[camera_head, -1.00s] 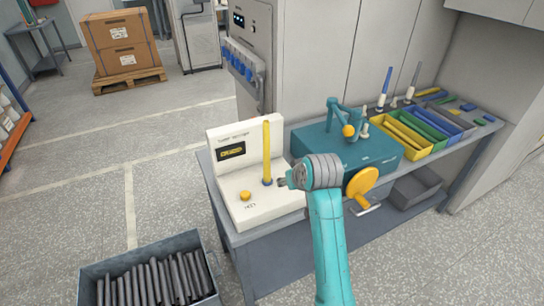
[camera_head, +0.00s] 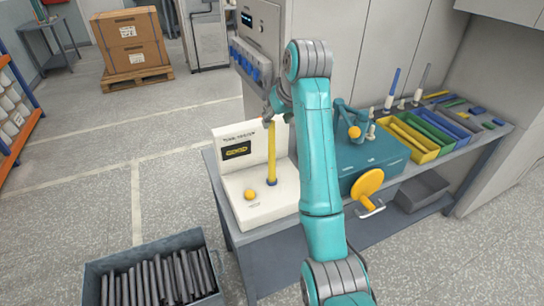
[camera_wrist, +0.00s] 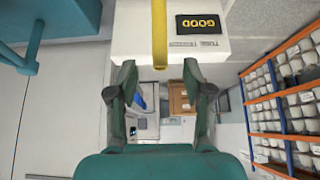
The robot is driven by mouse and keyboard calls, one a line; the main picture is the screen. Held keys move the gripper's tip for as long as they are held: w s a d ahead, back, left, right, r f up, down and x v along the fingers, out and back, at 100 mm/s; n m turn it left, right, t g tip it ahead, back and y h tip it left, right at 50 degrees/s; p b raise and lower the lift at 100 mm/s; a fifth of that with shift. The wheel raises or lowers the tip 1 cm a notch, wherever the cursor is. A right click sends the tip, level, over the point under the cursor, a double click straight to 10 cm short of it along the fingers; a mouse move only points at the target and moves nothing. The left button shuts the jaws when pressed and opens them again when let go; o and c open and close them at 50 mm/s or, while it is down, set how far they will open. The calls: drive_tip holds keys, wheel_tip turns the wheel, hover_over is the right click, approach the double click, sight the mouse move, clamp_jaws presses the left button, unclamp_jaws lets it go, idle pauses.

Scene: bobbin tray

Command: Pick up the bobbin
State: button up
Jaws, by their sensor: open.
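The yellow bobbin (camera_head: 271,155) stands upright on a dark blue base on the white tester (camera_head: 230,205). In the wrist view the bobbin (camera_wrist: 159,38) comes down from the top edge, and its end lies in line with the gap between my fingers. My gripper (camera_head: 268,115) is open and empty at the upper end of the bobbin. Both fingers of my gripper (camera_wrist: 160,82) stand apart, one on each side of the bobbin's line. I cannot tell whether either finger touches it. The tester's display (camera_wrist: 201,24) reads GOOD.
A grey crate of dark rods (camera_head: 155,240) sits at the lower left. A teal machine (camera_head: 365,155) with a yellow handwheel (camera_head: 368,182) stands right of the tester. Yellow (camera_head: 408,140), green and blue-grey bins line the bench's far right. A tall cabinet stands behind.

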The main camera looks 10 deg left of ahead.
sight(273, 127)
drive_tip(key=shift+x, duration=3.45)
clamp_jaws()
